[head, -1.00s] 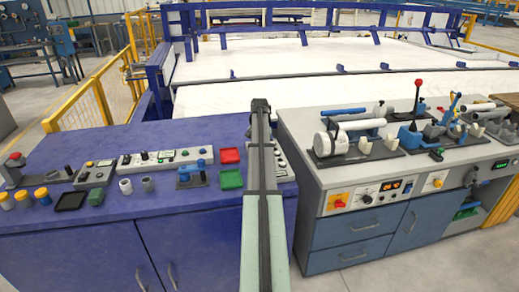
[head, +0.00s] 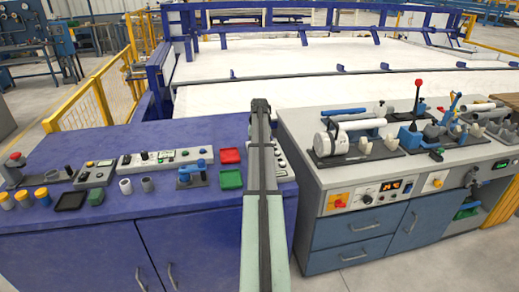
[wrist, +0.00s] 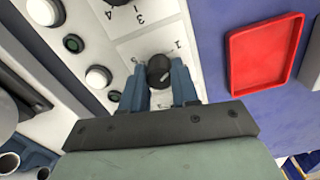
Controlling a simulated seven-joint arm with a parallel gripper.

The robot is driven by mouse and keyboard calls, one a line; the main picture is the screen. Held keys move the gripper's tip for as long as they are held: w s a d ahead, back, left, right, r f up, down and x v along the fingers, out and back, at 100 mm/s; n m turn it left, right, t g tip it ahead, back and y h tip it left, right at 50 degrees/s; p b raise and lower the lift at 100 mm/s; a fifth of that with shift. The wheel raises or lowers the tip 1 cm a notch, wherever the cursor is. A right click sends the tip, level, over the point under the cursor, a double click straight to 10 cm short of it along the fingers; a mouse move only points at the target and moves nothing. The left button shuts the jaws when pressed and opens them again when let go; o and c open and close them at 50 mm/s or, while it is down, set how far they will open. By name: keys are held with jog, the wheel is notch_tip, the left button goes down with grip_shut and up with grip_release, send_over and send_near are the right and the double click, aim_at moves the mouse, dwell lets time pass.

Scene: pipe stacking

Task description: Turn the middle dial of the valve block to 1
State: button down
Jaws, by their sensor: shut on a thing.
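A pale panel with numbered dial scales, apparently the valve block (wrist: 150,42), fills the upper middle of the wrist view; in the head view only part of it (head: 283,172) shows beside my arm. My gripper (wrist: 160,82) has its two blue fingers on either side of a black dial (wrist: 160,70) and is shut on it. Whether this is the middle dial I cannot tell. My arm hides the gripper in the head view.
A red tray (wrist: 263,53) lies beside the panel on the blue bench. White buttons (wrist: 99,77) sit near the dial. A green tray (head: 231,179) and a long control panel (head: 160,159) are on the bench. Pipes and clamps (head: 360,137) stand on the right-hand cabinet.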

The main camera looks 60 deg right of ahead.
jog(key=c, duration=0.8)
grip_release()
jog(key=shift+c, duration=0.2)
notch_tip(320, 180, up, 14)
jog(key=shift+f, duration=0.1)
